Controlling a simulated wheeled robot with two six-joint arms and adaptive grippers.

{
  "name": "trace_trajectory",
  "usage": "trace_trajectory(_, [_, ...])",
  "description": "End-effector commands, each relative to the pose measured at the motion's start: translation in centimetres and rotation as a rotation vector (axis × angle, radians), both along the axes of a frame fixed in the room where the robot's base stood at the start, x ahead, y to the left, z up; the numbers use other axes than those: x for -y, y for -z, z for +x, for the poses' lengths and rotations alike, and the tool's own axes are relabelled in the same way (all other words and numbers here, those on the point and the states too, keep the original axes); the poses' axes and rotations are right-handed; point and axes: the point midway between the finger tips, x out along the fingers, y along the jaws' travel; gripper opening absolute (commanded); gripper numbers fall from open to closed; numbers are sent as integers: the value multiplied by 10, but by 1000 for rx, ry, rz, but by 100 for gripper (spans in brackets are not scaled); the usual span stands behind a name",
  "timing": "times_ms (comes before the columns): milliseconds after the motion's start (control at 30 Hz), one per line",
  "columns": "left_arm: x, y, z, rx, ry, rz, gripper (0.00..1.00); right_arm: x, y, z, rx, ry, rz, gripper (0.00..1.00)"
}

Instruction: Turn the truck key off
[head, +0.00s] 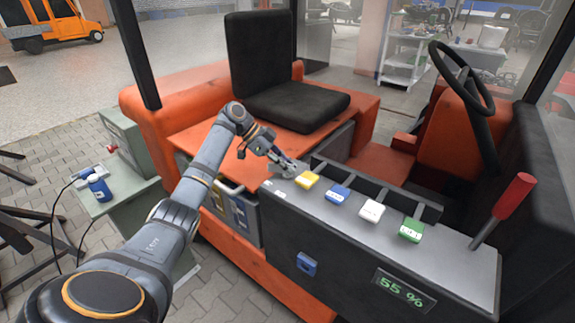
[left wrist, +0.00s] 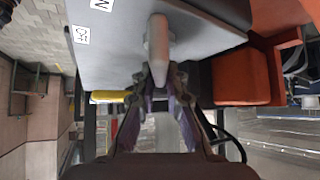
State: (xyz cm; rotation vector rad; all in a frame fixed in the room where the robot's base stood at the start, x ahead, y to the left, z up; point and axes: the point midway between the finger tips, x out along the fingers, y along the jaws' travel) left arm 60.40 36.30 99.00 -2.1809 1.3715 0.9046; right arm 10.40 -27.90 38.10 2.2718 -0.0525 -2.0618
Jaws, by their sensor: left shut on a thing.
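The truck key (left wrist: 158,38) is a pale grey handle on the grey top of the control panel (head: 445,262). My left gripper (head: 287,165) reaches to the panel's left end, beside the yellow switch (head: 307,180). In the left wrist view its fingers (left wrist: 158,84) are shut around the key's near end. Two small white labels sit on the panel next to the key; one reads Off (left wrist: 81,34), and the other (left wrist: 101,5) is partly cut off. I cannot tell which label the key points to. My right gripper is not in view.
Blue (head: 338,194), white (head: 371,211) and green (head: 411,230) switches line the panel. A red-handled lever (head: 512,197) stands at its right end. The black seat (head: 290,105) and steering wheel (head: 461,77) are behind. A display (head: 403,288) reads 55 %.

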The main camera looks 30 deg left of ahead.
Motion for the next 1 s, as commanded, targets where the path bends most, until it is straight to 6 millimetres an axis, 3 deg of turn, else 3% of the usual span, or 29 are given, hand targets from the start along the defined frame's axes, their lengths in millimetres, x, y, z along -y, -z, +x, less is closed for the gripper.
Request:
trace_trajectory(467, [1, -2, -2, -1, -211, 2, 0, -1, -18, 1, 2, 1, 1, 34])
trace_trajectory(1000, [3, -7, -1, 0, -710, -2, 0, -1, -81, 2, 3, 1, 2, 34])
